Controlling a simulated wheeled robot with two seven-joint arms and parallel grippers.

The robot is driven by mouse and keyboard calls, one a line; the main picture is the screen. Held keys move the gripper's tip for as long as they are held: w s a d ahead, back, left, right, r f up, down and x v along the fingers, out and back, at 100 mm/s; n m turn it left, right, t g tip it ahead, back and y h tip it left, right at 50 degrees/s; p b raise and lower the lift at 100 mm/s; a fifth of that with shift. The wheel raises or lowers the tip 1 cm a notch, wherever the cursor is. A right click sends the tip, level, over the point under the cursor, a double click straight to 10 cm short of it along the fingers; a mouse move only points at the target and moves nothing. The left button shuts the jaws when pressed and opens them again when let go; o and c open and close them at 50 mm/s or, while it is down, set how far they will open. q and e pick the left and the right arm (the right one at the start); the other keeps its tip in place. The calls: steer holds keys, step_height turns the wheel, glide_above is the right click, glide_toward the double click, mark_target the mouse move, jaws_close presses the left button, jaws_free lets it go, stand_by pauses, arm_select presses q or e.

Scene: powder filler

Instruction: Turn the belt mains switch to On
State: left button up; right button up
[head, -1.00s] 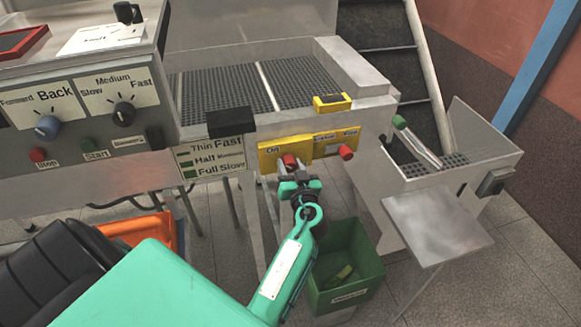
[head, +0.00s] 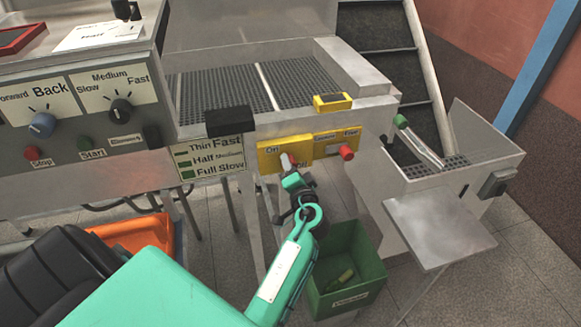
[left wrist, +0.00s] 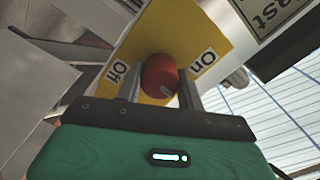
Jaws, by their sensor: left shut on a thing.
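The red belt mains switch knob (left wrist: 158,75) sits on a yellow plate (left wrist: 150,30) in the left wrist view. The "On" label (left wrist: 204,61) is right of it and the "Off" label (left wrist: 121,72) left. My left gripper (left wrist: 160,88) is shut on the knob, one finger on each side. A pale mark shows on the knob's near face; its exact setting is hard to tell. In the head view my left gripper (head: 287,163) is at the yellow plate (head: 266,163) and hides the knob. My right gripper is not in view.
A second red knob (head: 346,153) is close to the right on another yellow plate. A green bin (head: 366,270) stands below. A control panel (head: 70,125) with knobs is at the left, and a metal chute (head: 440,225) at the right.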

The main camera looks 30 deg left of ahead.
arm_select(q)
steer(key=m+p, duration=0.1)
steer(key=m, duration=0.4)
steer(key=shift+r+p, duration=0.2)
steer(key=shift+p, duration=0.2)
steer(key=shift+f+m+p, duration=0.1)
steer(key=shift+m+p, duration=0.4)
steer(key=shift+m, duration=1.2)
steer(key=o, duration=1)
steer(key=shift+f, duration=0.1)
